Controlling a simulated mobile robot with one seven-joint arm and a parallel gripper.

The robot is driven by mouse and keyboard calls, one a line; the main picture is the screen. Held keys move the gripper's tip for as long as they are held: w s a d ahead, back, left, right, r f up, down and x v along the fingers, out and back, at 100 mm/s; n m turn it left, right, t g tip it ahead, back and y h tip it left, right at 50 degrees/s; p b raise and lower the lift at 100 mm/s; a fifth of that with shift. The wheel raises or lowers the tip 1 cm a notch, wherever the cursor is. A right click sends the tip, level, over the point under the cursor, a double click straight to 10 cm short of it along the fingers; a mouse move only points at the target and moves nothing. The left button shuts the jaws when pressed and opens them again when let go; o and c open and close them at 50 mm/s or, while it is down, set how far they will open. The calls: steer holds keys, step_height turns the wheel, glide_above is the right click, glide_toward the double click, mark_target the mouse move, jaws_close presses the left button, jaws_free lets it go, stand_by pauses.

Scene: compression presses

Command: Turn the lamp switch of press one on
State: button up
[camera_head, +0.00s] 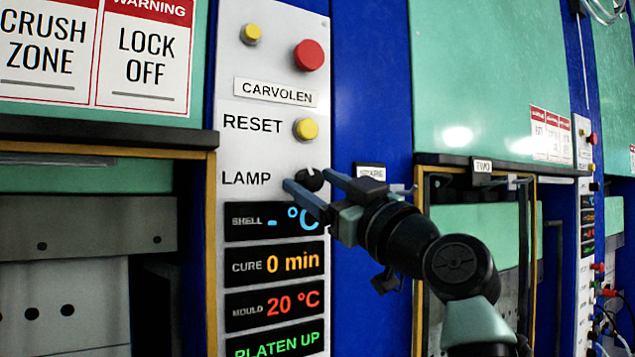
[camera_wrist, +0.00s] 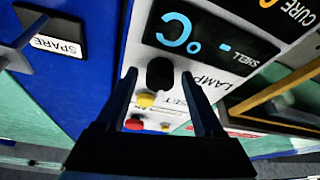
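The lamp switch is a black rotary knob (camera_head: 309,179) to the right of the printed word LAMP on the grey control panel (camera_head: 228,300) of the near press. My gripper (camera_head: 308,182) comes in from the right and is open. Its two fingertips lie on either side of the knob. In the wrist view the knob (camera_wrist: 160,73) shows between the fingertips of my gripper (camera_wrist: 159,75), with a gap on both sides. The knob looks free of the fingers. Which way it is turned is too dark to tell.
A yellow RESET button (camera_head: 305,129) sits just above the knob, and a red button (camera_head: 309,55) is higher. Displays such as the SHELL readout (camera_head: 273,222) lie below. A SPARE label (camera_head: 369,171) is on the blue frame. Press TWO's label (camera_head: 482,165) is farther right.

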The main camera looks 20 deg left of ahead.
jaws_close()
steer(key=shift+m+t, duration=0.4)
steer(key=shift+m, duration=0.2)
steer(key=m+t+h, duration=0.1)
steer(key=m, duration=0.2)
steer(key=shift+s+a, duration=0.1)
steer(key=m, duration=0.2)
steer(key=m+t+h, duration=0.1)
steer(key=m, duration=0.1)
steer(key=shift+s+r+t+h, duration=0.1)
steer(key=shift+t+h, duration=0.2)
steer(key=m+t+h+p, duration=0.1)
steer(key=m, duration=0.2)
steer(key=m+h+p, duration=0.1)
steer(key=m, duration=0.2)
steer(key=shift+r+t+h, duration=0.1)
steer(key=shift+t+h, duration=0.2)
steer(key=shift+t, duration=0.1)
steer(key=shift+s+a+m+h+p, duration=0.1)
steer(key=shift+m+h+p, duration=0.6)
steer(key=shift+m, duration=0.7)
